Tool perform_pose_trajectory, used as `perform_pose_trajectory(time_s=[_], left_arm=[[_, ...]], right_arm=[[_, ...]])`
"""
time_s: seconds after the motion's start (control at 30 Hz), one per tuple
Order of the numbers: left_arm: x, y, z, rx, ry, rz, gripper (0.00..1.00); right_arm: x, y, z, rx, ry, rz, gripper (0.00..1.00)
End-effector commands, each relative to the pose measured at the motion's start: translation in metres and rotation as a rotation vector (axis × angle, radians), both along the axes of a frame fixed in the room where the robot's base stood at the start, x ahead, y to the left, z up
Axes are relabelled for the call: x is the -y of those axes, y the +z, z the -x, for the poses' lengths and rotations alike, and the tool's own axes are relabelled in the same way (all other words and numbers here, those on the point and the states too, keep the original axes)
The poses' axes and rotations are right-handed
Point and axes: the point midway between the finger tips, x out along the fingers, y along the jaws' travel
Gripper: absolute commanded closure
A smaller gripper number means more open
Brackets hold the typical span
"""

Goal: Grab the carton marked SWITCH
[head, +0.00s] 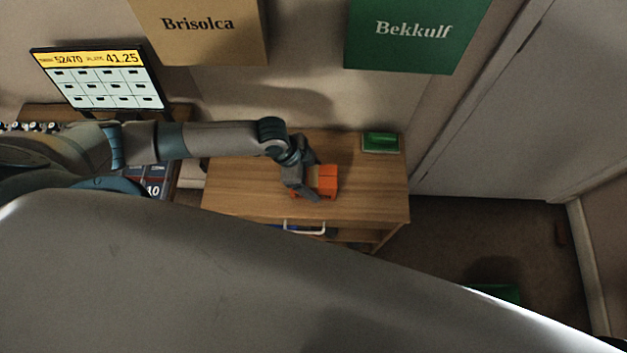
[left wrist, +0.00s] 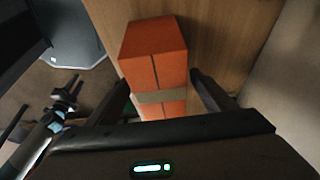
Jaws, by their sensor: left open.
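An orange carton (head: 328,179) stands on the wooden table (head: 240,190), partly hidden by my left gripper in the head view. In the left wrist view the orange carton (left wrist: 153,58) has a dark seam and a tan band across it; I cannot read any marking on it. My left gripper (head: 314,178) is open at the carton. In the left wrist view its fingers (left wrist: 159,84) are on either side of the carton, with a gap visible on the right; I cannot tell whether the left finger touches.
A small green box (head: 380,142) lies at the table's back right corner. A screen (head: 97,78) stands at the left. Brisolca (head: 197,45) and Bekkulf (head: 412,50) panels are on the wall. The table's right front is clear.

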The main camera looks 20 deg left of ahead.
Motion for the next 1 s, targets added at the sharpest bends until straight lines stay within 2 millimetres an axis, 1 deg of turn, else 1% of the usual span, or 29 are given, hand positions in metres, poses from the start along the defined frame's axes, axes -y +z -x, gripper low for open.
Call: perform_pose_trajectory(time_s=[0.13, 0.17, 0.2, 0.27, 0.3, 0.33, 0.37, 0.77, 0.87, 1.0], left_arm=[[0.0, 0.0, 0.0, 0.0, 0.0, 0.0, 0.23], [0.0, 0.0, 0.0, 0.0, 0.0, 0.0, 0.26], [0.0, 0.0, 0.0, 0.0, 0.0, 0.0, 0.35], [0.0, 0.0, 0.0, 0.0, 0.0, 0.0, 0.5], [0.0, 0.0, 0.0, 0.0, 0.0, 0.0, 0.59], [0.0, 0.0, 0.0, 0.0, 0.0, 0.0, 0.66], [0.0, 0.0, 0.0, 0.0, 0.0, 0.0, 0.69], [0.0, 0.003, 0.0, 0.0, 0.0, 0.001, 0.69], [0.0, 0.009, 0.0, 0.0, 0.0, 0.001, 0.69], [0.001, 0.024, -0.001, 0.003, -0.001, 0.002, 0.69]], right_arm=[[0.0, 0.0, 0.0, 0.0, 0.0, 0.0, 0.69], [0.0, 0.0, 0.0, 0.0, 0.0, 0.0, 0.69], [0.0, 0.0, 0.0, 0.0, 0.0, 0.0, 0.69], [0.0, 0.0, 0.0, 0.0, 0.0, 0.0, 0.69], [0.0, 0.0, 0.0, 0.0, 0.0, 0.0, 0.69], [0.0, 0.0, 0.0, 0.0, 0.0, 0.0, 0.69], [0.0, 0.0, 0.0, 0.0, 0.0, 0.0, 0.69], [0.0, -0.002, 0.0, 0.0, 0.0, 0.0, 0.69], [0.0, -0.004, 0.0, 0.001, 0.0, 0.0, 0.69], [0.0, -0.01, 0.0, 0.001, 0.0, 0.0, 0.69]])
